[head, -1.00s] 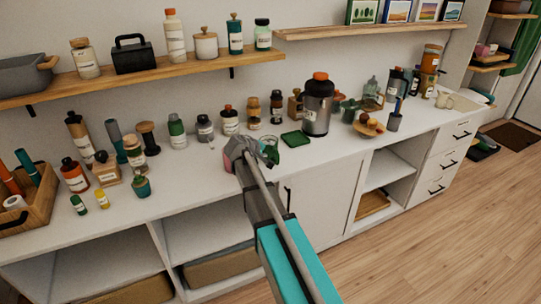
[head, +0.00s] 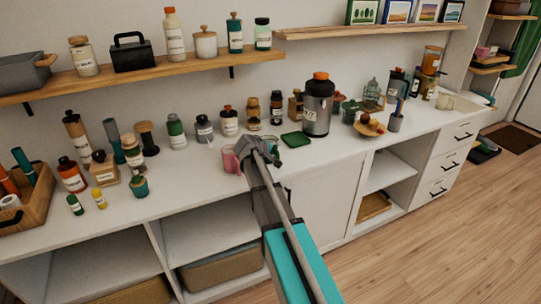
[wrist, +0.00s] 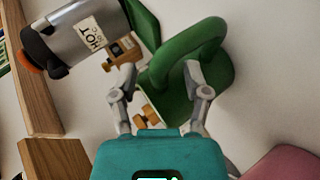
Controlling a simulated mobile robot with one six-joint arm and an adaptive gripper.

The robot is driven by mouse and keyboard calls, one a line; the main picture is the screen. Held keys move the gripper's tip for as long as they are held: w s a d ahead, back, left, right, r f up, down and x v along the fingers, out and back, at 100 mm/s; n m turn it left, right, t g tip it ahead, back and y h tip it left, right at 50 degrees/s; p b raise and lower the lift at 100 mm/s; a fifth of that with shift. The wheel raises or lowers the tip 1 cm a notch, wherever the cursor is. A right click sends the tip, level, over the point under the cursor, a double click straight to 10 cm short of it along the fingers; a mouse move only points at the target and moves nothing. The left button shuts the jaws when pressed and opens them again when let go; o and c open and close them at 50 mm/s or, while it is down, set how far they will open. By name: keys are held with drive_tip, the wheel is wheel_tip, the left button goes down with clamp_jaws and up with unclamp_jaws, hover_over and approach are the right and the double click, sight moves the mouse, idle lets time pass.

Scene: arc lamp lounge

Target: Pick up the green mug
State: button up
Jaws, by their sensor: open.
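The green mug (wrist: 213,78) fills the upper middle of the wrist view, its thick looped handle facing my gripper (wrist: 160,76). My gripper is open. Part of the handle shows between the fingertips; I cannot tell whether they touch it. In the head view my gripper (head: 264,150) is over the front of the white counter and hides most or all of the green mug.
A pink mug (head: 231,158) stands just left of my gripper and shows in the wrist view (wrist: 285,166). A silver flask (head: 318,108) and a flat green item (head: 295,139) are behind. Several bottles line the counter's back. Clear counter (head: 195,180) lies to the left.

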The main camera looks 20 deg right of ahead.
idle(0.4)
clamp_jaws()
